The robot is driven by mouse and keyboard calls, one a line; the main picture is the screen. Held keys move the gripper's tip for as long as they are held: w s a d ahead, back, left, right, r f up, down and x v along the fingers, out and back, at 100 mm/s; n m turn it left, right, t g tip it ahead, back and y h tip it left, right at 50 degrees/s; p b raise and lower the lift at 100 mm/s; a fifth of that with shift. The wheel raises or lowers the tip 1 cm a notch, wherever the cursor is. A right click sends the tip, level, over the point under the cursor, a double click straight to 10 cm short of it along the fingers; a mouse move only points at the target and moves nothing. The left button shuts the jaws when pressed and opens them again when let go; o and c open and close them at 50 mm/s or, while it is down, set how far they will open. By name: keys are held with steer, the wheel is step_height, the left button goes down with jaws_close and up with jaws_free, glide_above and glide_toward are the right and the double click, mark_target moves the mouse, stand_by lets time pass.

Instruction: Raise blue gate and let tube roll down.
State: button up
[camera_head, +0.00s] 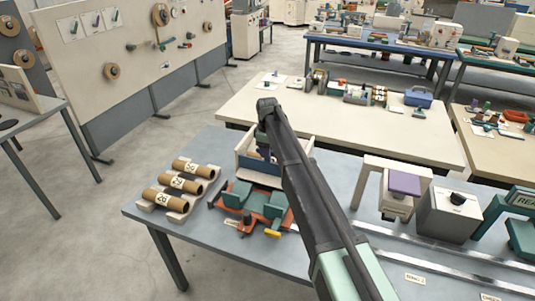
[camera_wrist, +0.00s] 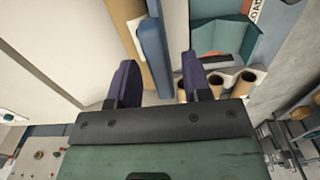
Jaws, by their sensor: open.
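The blue gate (camera_wrist: 152,55) shows in the wrist view as an upright blue bar between the two purple fingers of my gripper (camera_wrist: 158,62). The fingers are apart, and I cannot tell whether either touches the bar. A brown cardboard tube (camera_wrist: 128,28) lies just left of the gate, partly out of frame. In the head view, my gripper (camera_head: 263,148) is over the white-walled feeder (camera_head: 243,156), mostly hidden by my arm. The gate and its tube cannot be made out clearly there.
Several labelled cardboard tubes (camera_head: 185,182) lie on a white rack at the table's left. A red fixture with teal blocks (camera_head: 255,203) and a yellow handle (camera_head: 272,234) stands in front of the feeder. A white arch (camera_head: 398,165) and grey box (camera_head: 447,215) are at right.

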jaws_close()
step_height(320, 180, up, 8)
steer(key=p, duration=0.7)
steer(key=shift+p, duration=0.4)
steer(key=shift+w+f, duration=0.15)
steer(key=shift+f, duration=0.15)
jaws_free()
step_height(320, 180, up, 11)
steer(key=p, duration=1)
steer(key=shift+f, duration=0.1)
